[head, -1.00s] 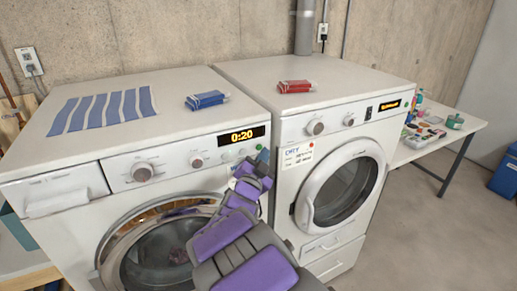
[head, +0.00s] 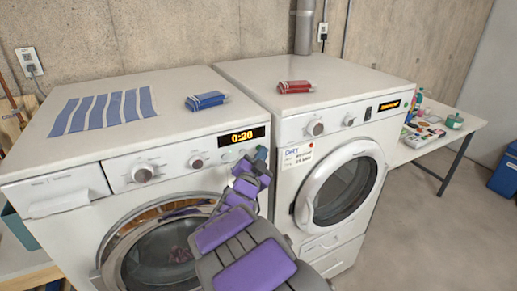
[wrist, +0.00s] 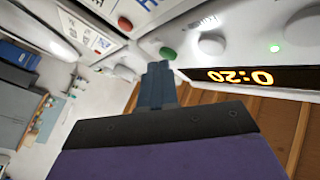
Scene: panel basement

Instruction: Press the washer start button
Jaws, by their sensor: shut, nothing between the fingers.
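The washer (head: 80,235) is the left white machine, with a round glass door and a control panel. Its display (head: 242,136) reads 0:20 and also shows upside down in the wrist view (wrist: 245,77). A round green button (wrist: 168,53) sits on the panel beside the display in the wrist view; my gripper hides it in the head view. My gripper (head: 262,153) is shut and empty at the panel's right end. In the wrist view its fingertips (wrist: 158,66) are just below the green button; I cannot tell whether they touch it.
A blue pack (head: 207,100), a red pack (head: 295,87) and a striped cloth (head: 103,111) lie on the machine tops. A small table (head: 470,125) is farther right, with open floor before it.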

